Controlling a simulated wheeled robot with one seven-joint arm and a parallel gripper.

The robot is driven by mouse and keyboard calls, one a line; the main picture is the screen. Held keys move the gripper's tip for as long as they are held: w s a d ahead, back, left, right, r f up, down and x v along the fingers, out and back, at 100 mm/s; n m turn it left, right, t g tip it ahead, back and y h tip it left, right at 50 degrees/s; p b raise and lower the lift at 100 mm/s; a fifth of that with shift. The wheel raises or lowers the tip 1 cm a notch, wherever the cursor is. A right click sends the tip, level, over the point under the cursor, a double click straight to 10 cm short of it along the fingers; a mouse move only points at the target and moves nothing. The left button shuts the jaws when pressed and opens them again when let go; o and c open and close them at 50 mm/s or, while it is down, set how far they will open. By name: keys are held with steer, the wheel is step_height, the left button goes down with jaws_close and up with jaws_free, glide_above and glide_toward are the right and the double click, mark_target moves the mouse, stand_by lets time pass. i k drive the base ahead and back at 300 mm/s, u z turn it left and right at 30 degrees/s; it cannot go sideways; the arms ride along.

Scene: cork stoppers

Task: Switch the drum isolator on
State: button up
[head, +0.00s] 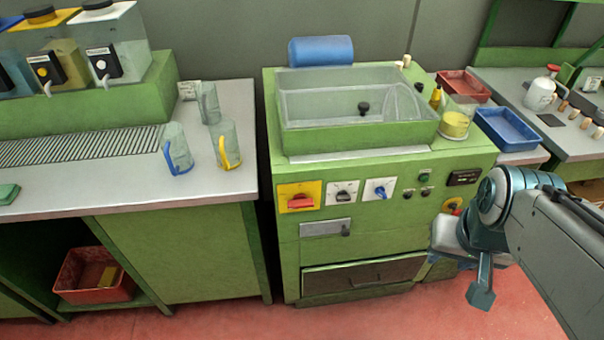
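The green drum machine (345,235) stands in the middle of the head view. On its front panel, a red rotary handle on a yellow plate (300,197), which looks like the isolator, lies about horizontal. Beside it to the right are a black knob on a pale plate (343,193) and a blue knob on a white plate (380,190). Their labels are too small to read. My gripper (480,288) hangs in front of the machine's right side, well right of the red handle and apart from it. One finger shows; its opening is not clear.
Small buttons (424,183), a dark display (464,177) and another yellow-backed control (453,205), partly behind my arm, sit further right. A drawer (365,273) is below. A left bench (120,190) holds jugs. The space before the red handle is clear.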

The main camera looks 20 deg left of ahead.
mark_target(299, 201)
steer(key=i, duration=0.35)
steer(key=u, duration=0.05)
steer(key=k, duration=0.65)
steer(key=u, duration=1.25)
steer(key=i, duration=0.5)
steer(key=u, duration=0.05)
